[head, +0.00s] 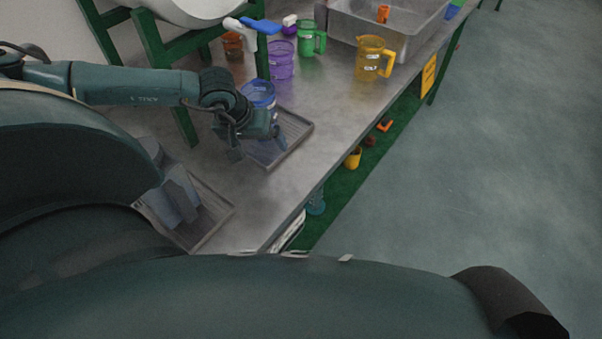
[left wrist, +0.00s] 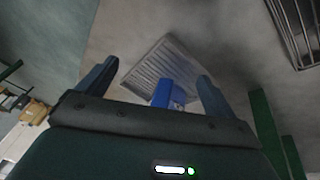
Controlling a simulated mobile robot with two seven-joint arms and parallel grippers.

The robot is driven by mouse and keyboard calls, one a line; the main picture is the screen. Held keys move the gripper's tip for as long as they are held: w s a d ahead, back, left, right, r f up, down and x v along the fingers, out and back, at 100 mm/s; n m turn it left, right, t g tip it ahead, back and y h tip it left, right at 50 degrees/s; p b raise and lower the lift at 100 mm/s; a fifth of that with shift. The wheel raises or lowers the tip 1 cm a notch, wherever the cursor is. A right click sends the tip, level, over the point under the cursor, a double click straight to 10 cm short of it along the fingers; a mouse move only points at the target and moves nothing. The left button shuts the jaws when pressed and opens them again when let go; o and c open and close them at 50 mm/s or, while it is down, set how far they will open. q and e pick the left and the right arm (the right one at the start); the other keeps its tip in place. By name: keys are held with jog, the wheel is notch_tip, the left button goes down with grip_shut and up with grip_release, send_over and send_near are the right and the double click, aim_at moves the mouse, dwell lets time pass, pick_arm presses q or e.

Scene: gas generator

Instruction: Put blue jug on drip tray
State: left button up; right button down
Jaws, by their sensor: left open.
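The blue jug (head: 259,92) stands upright at the back end of a grey slatted drip tray (head: 305,130) on the metal table. I cannot tell whether its base rests on the tray, because my arm hides the lower part. My left gripper (head: 257,150) is open, in front of the jug and above the tray. In the left wrist view, a blue part of the jug (left wrist: 168,95) shows between the spread fingers, with no visible contact. The tray (left wrist: 150,65) lies beyond it. My right gripper is not in view.
Purple (head: 280,62), green (head: 307,40) and yellow (head: 370,58) jugs stand farther back near a metal basin (head: 400,45). A second tray (head: 222,213) lies nearer. A green frame leg (head: 182,120) stands left of my gripper. The table's right edge drops to the floor.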

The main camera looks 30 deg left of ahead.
pick_arm(q)
jog(key=s+d+f+n+g+h, duration=0.1)
jog(key=d+n+h, duration=0.15)
jog(key=d, duration=0.45)
jog(key=s+d+f+n+h, duration=0.1)
jog(key=s+d+n+h, duration=0.15)
jog(key=d, duration=0.55)
jog(key=d+r+n+t+h, duration=0.3)
jog(key=d+r+n+h, duration=0.15)
jog(key=d+n, duration=0.5)
jog(key=d+r+n+t+h, duration=0.25)
jog(key=d+n+h, duration=0.35)
jog(key=n, duration=0.6)
jog(key=w+a+f+n+t+y, duration=0.1)
jog(key=a+f+n+t+y, duration=0.2)
jog(key=n, duration=0.9)
jog(key=a+f+n+t+y, duration=0.25)
jog(key=n+y, duration=0.35)
jog(key=n, duration=0.6)
jog(key=s+a+f+n+g+y, duration=0.3)
jog(key=s+f+n, duration=0.5)
jog(key=f+n, duration=0.3)
jog(key=a+n+y, duration=0.1)
jog(key=n, duration=0.2)
jog(key=shift+s+f+g, duration=0.35)
jog(key=shift+g, duration=0.05)
jog(key=shift+a, duration=0.1)
